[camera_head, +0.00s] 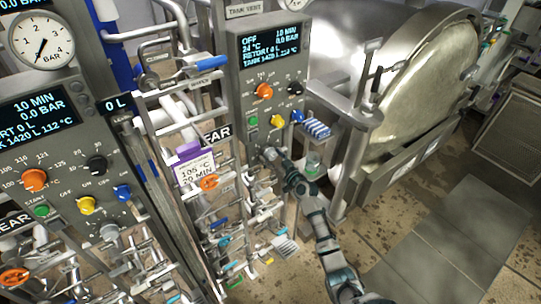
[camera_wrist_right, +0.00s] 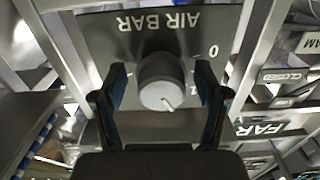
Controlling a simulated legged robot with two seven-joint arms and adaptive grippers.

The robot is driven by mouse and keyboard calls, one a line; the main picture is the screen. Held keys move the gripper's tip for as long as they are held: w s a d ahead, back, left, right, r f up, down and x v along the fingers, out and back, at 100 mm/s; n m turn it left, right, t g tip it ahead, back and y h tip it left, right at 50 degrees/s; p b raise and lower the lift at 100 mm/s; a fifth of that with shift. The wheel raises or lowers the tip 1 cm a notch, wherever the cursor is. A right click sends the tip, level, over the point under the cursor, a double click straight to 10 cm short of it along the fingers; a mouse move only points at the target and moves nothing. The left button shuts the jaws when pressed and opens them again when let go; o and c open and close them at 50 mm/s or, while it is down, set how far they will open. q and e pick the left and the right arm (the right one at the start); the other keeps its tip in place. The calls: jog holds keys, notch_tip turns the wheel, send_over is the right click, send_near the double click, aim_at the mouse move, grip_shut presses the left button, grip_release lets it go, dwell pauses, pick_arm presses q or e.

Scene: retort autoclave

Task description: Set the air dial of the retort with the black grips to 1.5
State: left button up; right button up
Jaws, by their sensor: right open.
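The retort (camera_head: 425,75) at the right has a round metal door and handles with black grips. Its control panel (camera_head: 265,80) stands left of it, with a lit display. In the right wrist view the grey air dial (camera_wrist_right: 163,78) sits under upside-down "AIR BAR" lettering, with a 0 and a partly hidden 1 beside it. A pale pointer mark shows at the dial's lower edge; its exact reading cannot be told. My right gripper (camera_head: 272,157) is at the panel's lower part. In the wrist view its open fingers (camera_wrist_right: 162,80) stand either side of the dial. My left gripper is out of view.
Orange (camera_head: 264,91), black (camera_head: 295,88), yellow (camera_head: 278,121) and blue (camera_head: 297,116) knobs sit above my right gripper. A second panel (camera_head: 60,150) with similar knobs stands at the left. Pipes and valves fill the space between; floor is free at lower right.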

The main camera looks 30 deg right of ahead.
jog(key=shift+w, duration=0.35)
jog(key=c, duration=1.2)
jog(key=shift+o, duration=0.2)
jog(key=shift+m, duration=1.4)
jog(key=o, duration=1.2)
jog(key=shift+c, duration=0.2)
